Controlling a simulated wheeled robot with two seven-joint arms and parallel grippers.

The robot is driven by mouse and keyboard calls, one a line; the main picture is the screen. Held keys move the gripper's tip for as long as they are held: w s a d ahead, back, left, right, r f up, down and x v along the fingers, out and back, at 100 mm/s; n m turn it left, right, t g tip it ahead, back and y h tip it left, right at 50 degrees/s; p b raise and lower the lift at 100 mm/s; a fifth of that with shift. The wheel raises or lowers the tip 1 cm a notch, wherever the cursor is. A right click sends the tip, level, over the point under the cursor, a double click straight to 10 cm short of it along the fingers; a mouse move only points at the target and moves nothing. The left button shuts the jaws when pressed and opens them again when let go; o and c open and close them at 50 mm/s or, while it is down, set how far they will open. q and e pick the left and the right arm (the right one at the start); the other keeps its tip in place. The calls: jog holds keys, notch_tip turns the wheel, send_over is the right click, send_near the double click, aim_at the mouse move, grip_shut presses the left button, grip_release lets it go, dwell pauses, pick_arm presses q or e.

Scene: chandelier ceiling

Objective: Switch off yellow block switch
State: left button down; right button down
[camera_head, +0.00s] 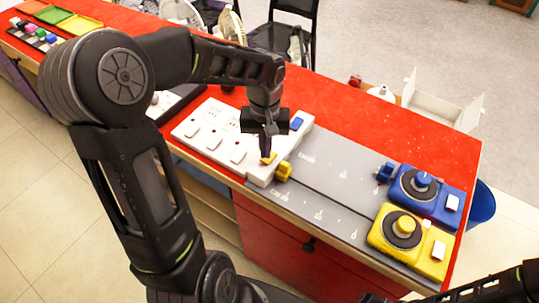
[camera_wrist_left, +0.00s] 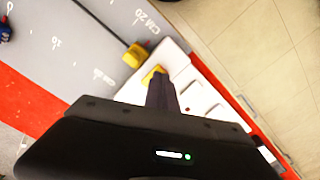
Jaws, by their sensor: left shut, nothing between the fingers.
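A white power block (camera_head: 207,129) lies on the counter, with a yellow switch (camera_head: 268,158) and a blue switch (camera_head: 296,123) at its right end. My left gripper (camera_head: 267,152) is shut and empty, pointing down with its tips right at the yellow switch. In the left wrist view the shut fingers (camera_wrist_left: 161,88) partly cover the yellow switch (camera_wrist_left: 152,74). Whether they touch it, and which way the switch is tilted, I cannot tell. A yellow plug (camera_head: 284,171) sits in the block's end beside the switch; it also shows in the wrist view (camera_wrist_left: 136,54). My right gripper is out of view.
A grey marked board (camera_head: 335,185) lies right of the block. A blue device (camera_head: 430,193) and a yellow device (camera_head: 412,240), each with a knob, stand at its right end. Coloured trays (camera_head: 55,14) are at the far left. The red counter behind the board is clear.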

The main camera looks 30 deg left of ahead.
pick_arm(q)
jog(key=shift+f+b, duration=0.65)
jog(key=shift+f, duration=0.25)
jog(key=shift+r, duration=0.1)
jog(key=shift+r+p, duration=2.5)
jog(key=shift+r, duration=0.95)
